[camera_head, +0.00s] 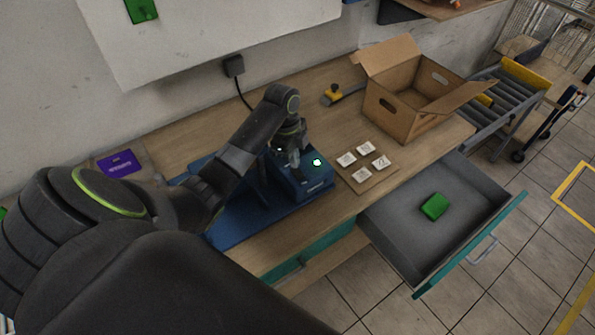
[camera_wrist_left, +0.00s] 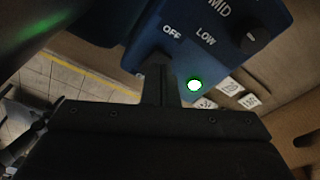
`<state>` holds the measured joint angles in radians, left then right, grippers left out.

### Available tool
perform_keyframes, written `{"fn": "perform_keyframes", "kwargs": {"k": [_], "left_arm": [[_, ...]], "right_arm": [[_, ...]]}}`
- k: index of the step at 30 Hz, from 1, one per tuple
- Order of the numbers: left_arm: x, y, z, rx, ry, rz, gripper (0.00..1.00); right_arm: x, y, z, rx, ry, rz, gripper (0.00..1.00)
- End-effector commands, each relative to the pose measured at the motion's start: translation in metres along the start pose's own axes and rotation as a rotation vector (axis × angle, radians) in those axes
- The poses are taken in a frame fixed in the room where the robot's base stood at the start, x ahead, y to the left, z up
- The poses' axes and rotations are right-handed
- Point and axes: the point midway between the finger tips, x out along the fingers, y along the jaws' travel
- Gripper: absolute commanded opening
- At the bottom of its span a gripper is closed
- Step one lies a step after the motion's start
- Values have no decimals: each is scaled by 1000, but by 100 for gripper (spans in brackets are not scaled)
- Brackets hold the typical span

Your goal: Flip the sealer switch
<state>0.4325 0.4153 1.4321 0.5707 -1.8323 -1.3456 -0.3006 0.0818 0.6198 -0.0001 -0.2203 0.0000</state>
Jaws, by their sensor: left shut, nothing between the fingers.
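The sealer (camera_head: 309,184) is a blue machine on the wooden table, left of the white tiles. In the left wrist view its blue panel (camera_wrist_left: 190,50) shows the words OFF, LOW and MID, a black knob (camera_wrist_left: 251,36) and a lit white-green light (camera_wrist_left: 194,85). The light also glows in the head view (camera_head: 317,162). My left gripper (camera_head: 294,172) is shut and empty, pointing down at the sealer's top. In the left wrist view its fingertips (camera_wrist_left: 157,68) are close to the OFF label; I cannot tell whether they touch. The fingers may hide part of the switch. My right gripper is not in view.
An open cardboard box (camera_head: 400,112) stands at the table's back right. Several white tiles lie on a small board (camera_head: 367,181) right of the sealer. An open drawer (camera_head: 400,232) holding a green block (camera_head: 434,206) juts out in front. A purple card (camera_head: 119,164) lies at left.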

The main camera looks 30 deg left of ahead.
Motion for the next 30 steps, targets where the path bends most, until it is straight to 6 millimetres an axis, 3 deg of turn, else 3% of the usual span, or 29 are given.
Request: {"fn": "perform_keyframes", "kwargs": {"k": [30], "left_arm": [[10,0,2,0,0,1,0]], "right_arm": [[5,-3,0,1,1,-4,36]]}}
